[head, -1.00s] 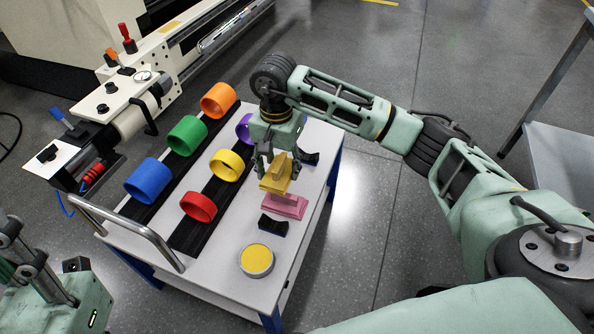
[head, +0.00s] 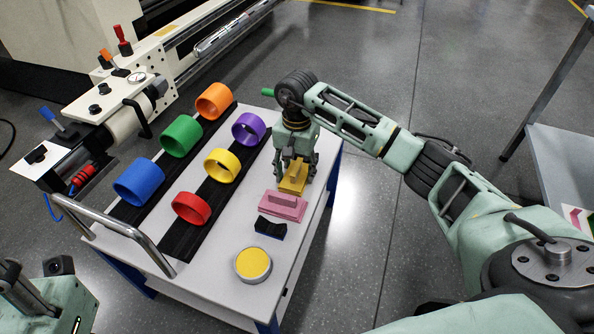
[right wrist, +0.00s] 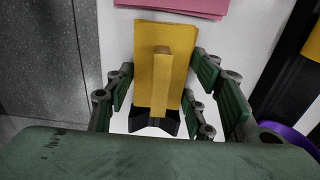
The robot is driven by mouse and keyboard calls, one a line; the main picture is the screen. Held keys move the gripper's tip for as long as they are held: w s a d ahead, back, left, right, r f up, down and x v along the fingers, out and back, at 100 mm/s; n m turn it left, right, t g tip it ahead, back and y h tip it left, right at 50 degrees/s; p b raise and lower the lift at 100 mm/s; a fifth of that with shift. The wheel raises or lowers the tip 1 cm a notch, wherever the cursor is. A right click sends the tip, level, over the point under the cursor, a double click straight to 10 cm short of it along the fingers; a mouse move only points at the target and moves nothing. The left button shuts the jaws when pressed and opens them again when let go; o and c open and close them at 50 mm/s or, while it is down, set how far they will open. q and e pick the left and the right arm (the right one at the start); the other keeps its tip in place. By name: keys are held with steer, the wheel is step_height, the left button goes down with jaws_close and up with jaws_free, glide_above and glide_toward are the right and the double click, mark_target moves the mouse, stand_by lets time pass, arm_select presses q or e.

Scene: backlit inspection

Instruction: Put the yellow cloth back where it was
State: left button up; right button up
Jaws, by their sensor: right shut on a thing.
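The yellow cloth (head: 292,181), a flat folded piece with a raised ridge, is in my right gripper (head: 296,172) at the right side of the cart top. The right wrist view shows the yellow cloth (right wrist: 180,50) between the fingers, over a black holder (right wrist: 150,124) that shows past its near end. I cannot tell whether the cloth rests on that holder. The pink cloth (head: 282,207) lies just in front of it in the head view, on the cart. My left gripper (head: 18,288) is partly in view at the lower left, its fingertips unclear.
The white cart (head: 222,240) carries several coloured rings on black rails, such as the yellow ring (head: 221,165). An empty black holder (head: 270,228) and a round yellow-topped tin (head: 253,264) stand in front of the pink cloth. A machine (head: 115,100) is behind left.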

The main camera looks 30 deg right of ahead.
steer(key=shift+f, duration=0.15)
steer(key=o, duration=1.1)
